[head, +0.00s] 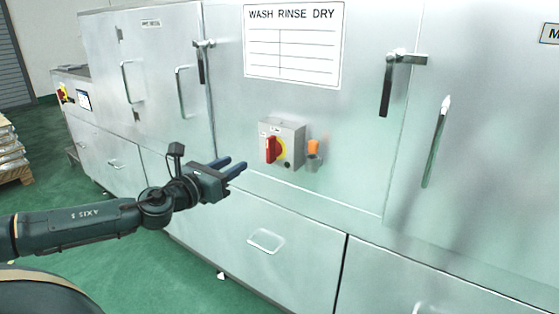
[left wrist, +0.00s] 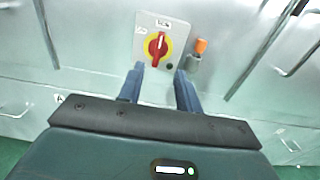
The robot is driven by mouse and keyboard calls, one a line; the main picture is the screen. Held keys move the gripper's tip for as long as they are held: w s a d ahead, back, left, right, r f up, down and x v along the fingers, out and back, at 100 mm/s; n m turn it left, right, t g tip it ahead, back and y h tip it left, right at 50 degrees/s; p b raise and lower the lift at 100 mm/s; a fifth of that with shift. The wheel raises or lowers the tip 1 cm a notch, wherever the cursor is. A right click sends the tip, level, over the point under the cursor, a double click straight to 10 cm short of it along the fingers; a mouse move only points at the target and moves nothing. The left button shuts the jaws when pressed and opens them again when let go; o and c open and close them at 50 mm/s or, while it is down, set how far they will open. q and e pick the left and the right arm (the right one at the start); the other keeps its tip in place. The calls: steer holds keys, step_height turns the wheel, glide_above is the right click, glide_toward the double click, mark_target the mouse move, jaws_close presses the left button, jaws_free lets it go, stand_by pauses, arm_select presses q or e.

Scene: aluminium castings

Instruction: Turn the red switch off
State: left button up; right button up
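The red switch (head: 271,149) is a red rotary handle on a yellow disc, on a grey box (head: 293,137) fixed to the metal cabinet front. In the left wrist view the red handle (left wrist: 157,46) stands nearly upright, tilted slightly, on its yellow disc. My left gripper (head: 238,168) is open and empty, to the left of the box and a little below the handle. In the left wrist view its two blue fingers (left wrist: 160,80) point at the box, apart, with the switch beyond and between them. My right gripper is in neither view.
An orange-topped fitting (head: 314,149) sits just right of the switch box. Lever latches (head: 390,85) and door handles stick out from the cabinet. A drawer handle (head: 264,240) is below. Green floor (head: 150,265) lies at the left, with a loaded pallet (head: 14,165) at the far left.

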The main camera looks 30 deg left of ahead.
mark_target(267, 149)
arm_select(q)
steer(key=w+p, duration=0.1)
steer(key=w, duration=0.3)
steer(key=w+p, duration=0.1)
steer(key=w, duration=0.4)
steer(key=w+d+f+p, duration=0.1)
steer(key=w, duration=0.4)
steer(key=shift+d+p, duration=0.1)
steer(key=shift+p, duration=0.2)
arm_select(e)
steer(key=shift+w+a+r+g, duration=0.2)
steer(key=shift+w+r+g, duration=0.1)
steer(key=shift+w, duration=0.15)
arm_select(q)
steer(key=shift+f, duration=0.1)
jaws_close()
